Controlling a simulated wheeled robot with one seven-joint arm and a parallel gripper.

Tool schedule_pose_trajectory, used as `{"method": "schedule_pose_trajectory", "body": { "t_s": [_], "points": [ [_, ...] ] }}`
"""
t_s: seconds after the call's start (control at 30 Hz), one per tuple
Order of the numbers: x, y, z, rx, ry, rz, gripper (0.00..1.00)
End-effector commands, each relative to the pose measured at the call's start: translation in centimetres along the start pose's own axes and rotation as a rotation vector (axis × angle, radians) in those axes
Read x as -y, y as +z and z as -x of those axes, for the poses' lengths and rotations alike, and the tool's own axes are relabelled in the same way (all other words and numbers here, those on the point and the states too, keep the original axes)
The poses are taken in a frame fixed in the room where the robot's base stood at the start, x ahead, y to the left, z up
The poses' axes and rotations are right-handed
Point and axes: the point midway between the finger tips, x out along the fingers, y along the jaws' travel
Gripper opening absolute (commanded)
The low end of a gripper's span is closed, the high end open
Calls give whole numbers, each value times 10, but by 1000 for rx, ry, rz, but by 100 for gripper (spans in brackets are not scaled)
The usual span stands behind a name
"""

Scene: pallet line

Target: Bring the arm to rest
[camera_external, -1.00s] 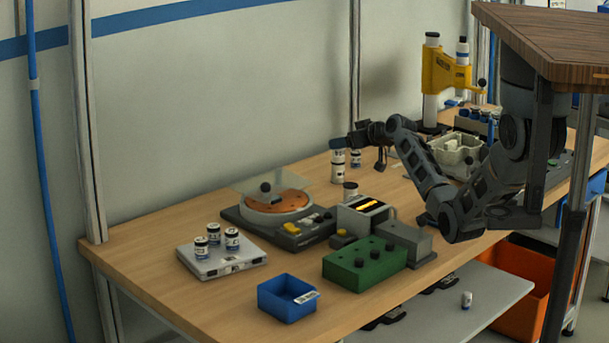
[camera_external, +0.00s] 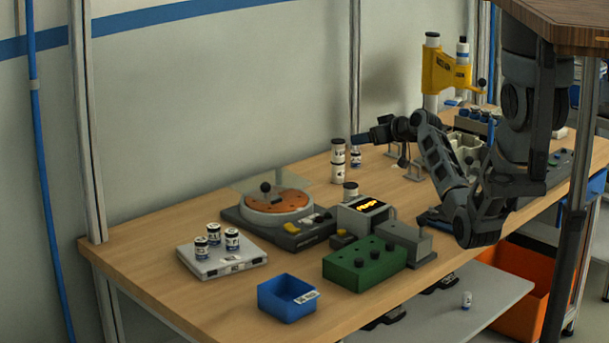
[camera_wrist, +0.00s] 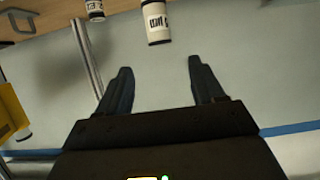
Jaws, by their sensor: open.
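My gripper (camera_external: 362,138) is raised a little above the workbench (camera_external: 160,250), pointing left in the external view. In the wrist view my gripper (camera_wrist: 160,82) has its two dark fingers spread wide with nothing between them. A white bottle with a dark cap and printed label (camera_wrist: 157,22) shows beyond the fingertips there. In the external view, stacked white bottles (camera_external: 338,160) stand beside the gripper tip, with a smaller one (camera_external: 356,158) just right of them. I cannot tell whether the gripper touches any bottle.
A turntable device (camera_external: 275,205), a green block (camera_external: 350,268), a blue bin (camera_external: 275,300) and a white pallet with bottles (camera_external: 205,265) occupy the bench's front. A yellow press (camera_external: 445,72) stands at the back. An orange crate (camera_external: 525,300) is below.

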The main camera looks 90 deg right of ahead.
Motion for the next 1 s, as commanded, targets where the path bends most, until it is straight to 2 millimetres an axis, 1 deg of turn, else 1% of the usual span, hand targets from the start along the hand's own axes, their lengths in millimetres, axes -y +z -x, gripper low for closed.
{"method": "schedule_pose_trajectory", "body": {
  "t_s": [0.27, 0.37, 0.47, 0.5, 0.57, 0.6, 0.67, 0.73, 0.77, 0.8, 0.87, 0.9, 0.97, 1.0],
  "points": [
    [2, -1, 0, -2, 1, 7, 68],
    [20, -6, 1, -21, 16, 77, 68],
    [60, -18, 9, -73, 56, 243, 68],
    [79, -24, 15, -102, 79, 327, 68],
    [109, -35, 26, -152, 113, 453, 68],
    [128, -42, 34, -187, 134, 531, 68],
    [157, -48, 47, -239, 160, 628, 68],
    [195, -50, 59, -301, 169, 711, 68],
    [212, -49, 64, -331, 168, 735, 68],
    [235, -45, 69, -369, 159, 755, 68],
    [272, -36, 78, -427, 134, 769, 68],
    [298, -29, 85, -466, 111, 766, 68],
    [335, -15, 97, -524, 71, 752, 68],
    [360, -6, 106, -562, 43, 737, 68]
  ]
}}
